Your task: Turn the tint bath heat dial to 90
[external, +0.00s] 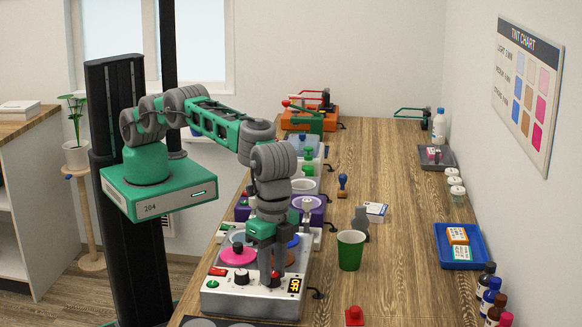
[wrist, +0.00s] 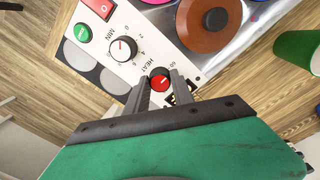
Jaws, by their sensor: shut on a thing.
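The heat dial (wrist: 159,79) is a red-faced knob with a dark rim, beside the word HEAT on the tint bath's panel. The tint bath (external: 222,301) is a silver-grey unit with coloured round lids at the near end of the bench. My gripper (wrist: 161,86) points down at the panel, one finger on each side of the heat dial, shut on it. In the external view the fingers (external: 272,282) hide the dial. A number that looks like 60 is printed near it; the dial's setting is not clear. The display (external: 294,285) reads OFF.
A black-and-white MIN dial (wrist: 123,48), a red switch (wrist: 99,7) and a green button (wrist: 82,31) share the panel. A green cup (external: 350,250) stands right of the bath. A red object (external: 354,316) lies nearby.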

